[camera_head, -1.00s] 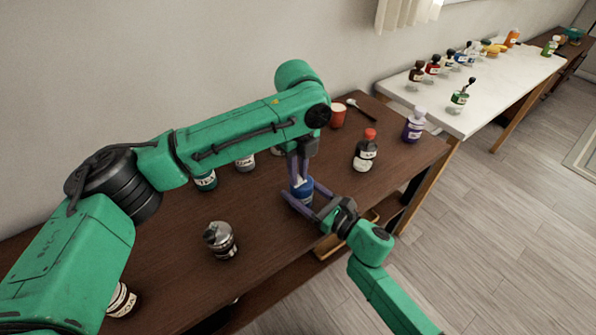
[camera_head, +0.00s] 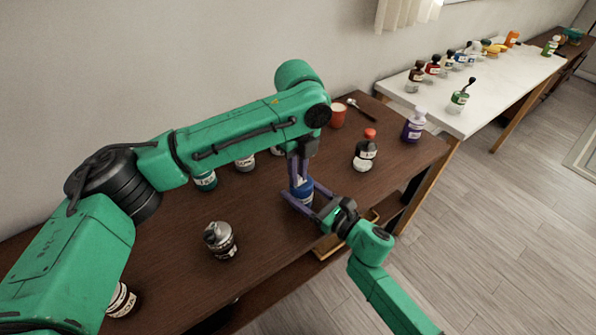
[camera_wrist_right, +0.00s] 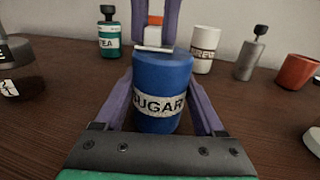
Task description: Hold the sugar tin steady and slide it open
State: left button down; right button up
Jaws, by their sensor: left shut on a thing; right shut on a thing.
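The blue sugar tin (camera_head: 303,198) stands upright on the dark wooden table, partly hidden by my grippers in the head view. In the right wrist view the tin (camera_wrist_right: 160,80) shows its white SUGAR label facing me. My right gripper (camera_head: 298,191) is shut on the tin's body from the front right, one finger on each side. My left gripper (camera_head: 299,181) comes down from above. Its fingers show over the tin in the right wrist view (camera_wrist_right: 155,46), shut on a thin white part at the top of the tin. Whether the lid has shifted cannot be told.
A red-capped jar (camera_head: 365,155), a purple bottle (camera_head: 413,127) and an orange-red cup (camera_head: 338,116) stand right of and behind the tin. A grey-topped jar (camera_head: 219,241) is at the front left. The TEA jar (camera_head: 205,181) stands behind. The table's front edge is close.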

dwell(0.4)
pick_arm(q)
jog(key=shift+w+d, duration=0.55)
jog(key=shift+d, duration=0.15)
pick_arm(e)
jog(key=shift+f, duration=0.1)
pick_arm(q)
jog(key=c, duration=0.8)
grip_release()
notch_tip(320, 180, up, 12)
pick_arm(e)
jog(key=o, duration=1.5)
jog(key=shift+c, duration=0.2)
